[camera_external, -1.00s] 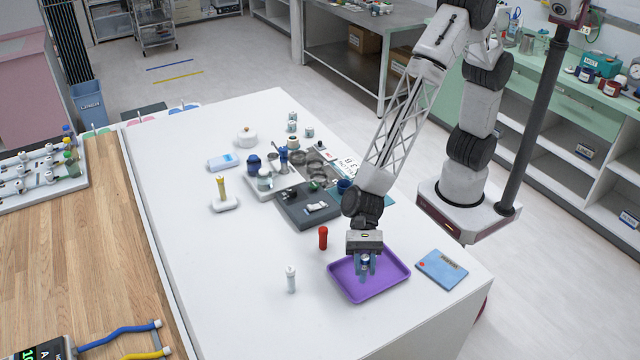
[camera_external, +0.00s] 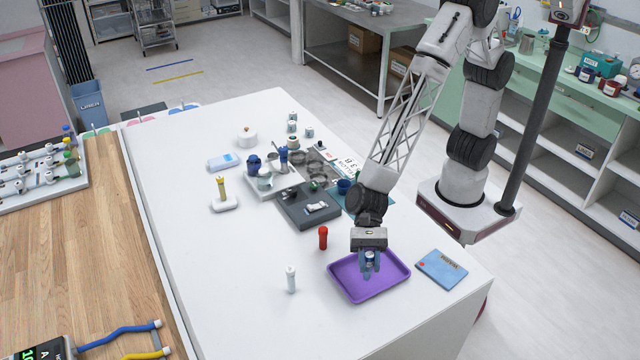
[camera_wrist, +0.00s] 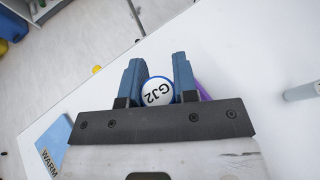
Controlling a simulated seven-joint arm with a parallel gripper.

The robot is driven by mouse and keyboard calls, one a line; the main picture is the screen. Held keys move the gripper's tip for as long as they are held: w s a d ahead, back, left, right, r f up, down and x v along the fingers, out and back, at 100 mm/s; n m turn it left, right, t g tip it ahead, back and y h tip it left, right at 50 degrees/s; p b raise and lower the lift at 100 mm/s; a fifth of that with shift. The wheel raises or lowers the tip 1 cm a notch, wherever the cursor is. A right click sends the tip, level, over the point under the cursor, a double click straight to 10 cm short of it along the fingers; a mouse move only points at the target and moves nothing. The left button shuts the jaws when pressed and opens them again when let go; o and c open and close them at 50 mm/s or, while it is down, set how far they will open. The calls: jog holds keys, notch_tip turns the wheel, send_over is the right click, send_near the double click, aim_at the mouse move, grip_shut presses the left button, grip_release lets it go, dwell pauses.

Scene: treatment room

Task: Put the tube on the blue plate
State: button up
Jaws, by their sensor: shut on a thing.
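My gripper (camera_external: 369,265) is shut on a small round-topped tube (camera_external: 370,256), held above the purple tray (camera_external: 345,285). In the wrist view the tube's white top (camera_wrist: 157,93) has a blue rim and reads "GJ2"; it sits between my blue fingers (camera_wrist: 158,80). The tube's lower part is hidden. No plate that is plainly blue shows; a flat blue piece (camera_external: 441,268) lies right of the tray, and reads "WARM" in the wrist view (camera_wrist: 55,148). A white capped tube (camera_external: 291,280) and a red one (camera_external: 323,238) stand upright on the table.
A dark grey block (camera_external: 305,210) with small items lies behind the tray, with several jars and vials beyond it. A yellow-topped item stands on a white base (camera_external: 225,205) at left. The white table (camera_external: 235,300) is clear at front left.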

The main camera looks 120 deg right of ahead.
jog(key=s+d, duration=0.1)
jog(key=s, duration=1.7)
jog(key=s+d+r, duration=0.1)
jog(key=s+d, duration=0.1)
jog(key=s, duration=1.7)
jog(key=shift+d+n+g, duration=0.25)
jog(key=shift+n+g, duration=0.05)
jog(key=shift+w, duration=0.1)
jog(key=w+a+f, duration=0.1)
jog(key=w+a, duration=0.8)
jog(key=w, duration=0.3)
jog(key=shift+w+a+f, duration=0.2)
jog(key=shift+w+f, duration=0.05)
jog(key=shift+w, duration=0.15)
jog(key=shift+f, duration=1.75)
jog(key=shift+f, duration=0.15)
